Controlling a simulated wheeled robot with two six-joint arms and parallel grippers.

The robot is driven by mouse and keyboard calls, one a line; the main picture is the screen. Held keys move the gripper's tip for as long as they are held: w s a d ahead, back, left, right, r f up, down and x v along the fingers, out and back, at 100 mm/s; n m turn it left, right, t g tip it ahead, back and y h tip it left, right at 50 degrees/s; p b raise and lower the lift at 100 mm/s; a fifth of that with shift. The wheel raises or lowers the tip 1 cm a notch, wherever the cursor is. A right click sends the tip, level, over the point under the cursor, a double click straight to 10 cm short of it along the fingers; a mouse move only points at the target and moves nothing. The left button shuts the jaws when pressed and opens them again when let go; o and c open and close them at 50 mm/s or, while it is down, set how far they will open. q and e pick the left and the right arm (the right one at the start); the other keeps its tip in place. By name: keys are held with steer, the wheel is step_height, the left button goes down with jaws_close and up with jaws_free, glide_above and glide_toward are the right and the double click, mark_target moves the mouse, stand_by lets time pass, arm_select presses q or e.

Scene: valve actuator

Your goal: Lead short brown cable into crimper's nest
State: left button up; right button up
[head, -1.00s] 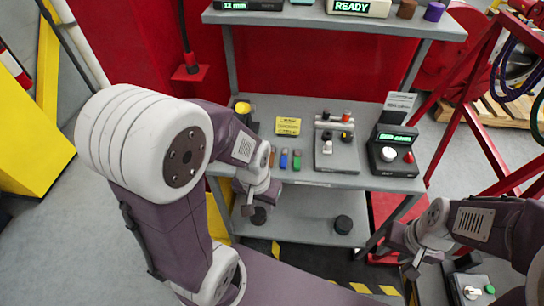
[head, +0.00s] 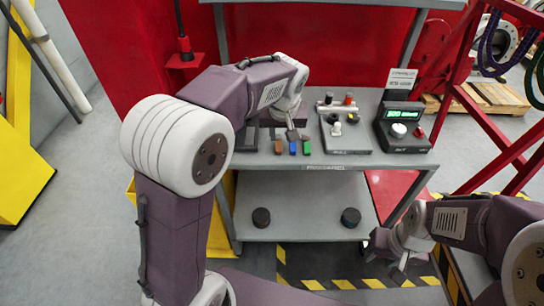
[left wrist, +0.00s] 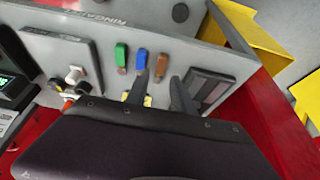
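The short brown cable piece (head: 278,146) stands at the left end of a row on the table's front part, beside a blue piece (head: 292,147) and a green piece (head: 307,147). In the left wrist view the brown piece (left wrist: 163,66) shows just beyond my left gripper (left wrist: 158,84), whose two fingers are apart with nothing between them. In the head view my left gripper (head: 293,132) is just above and behind the row. A black unit with a green display (head: 405,125) stands at the right; I cannot tell whether it is the crimper. My right gripper (head: 393,260) hangs low at the right, its fingers unclear.
A grey plate with several knobs and connectors (head: 342,138) lies right of the row. A dark framed block (left wrist: 208,90) sits beside the brown piece. A yellow card (left wrist: 125,97) is partly hidden behind my left gripper. Two dark round pieces stand on the lower shelf (head: 305,200).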

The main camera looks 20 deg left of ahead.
mark_target(279, 149)
arm_select(q)
steer(key=x, duration=0.3)
steer(key=shift+s+a+f+b, duration=0.1)
steer(key=shift+a+f+b, duration=0.1)
steer(key=shift+b, duration=0.15)
steer(key=shift+w+f, duration=0.1)
steer(key=shift+w, duration=0.1)
steer(key=x, duration=0.3)
steer(key=b+x, duration=0.1)
steer(key=shift+s+f, duration=0.2)
steer(key=shift+f, duration=0.3)
steer(key=shift+w+a+f, duration=0.1)
steer(key=shift+f, duration=0.05)
jaws_close()
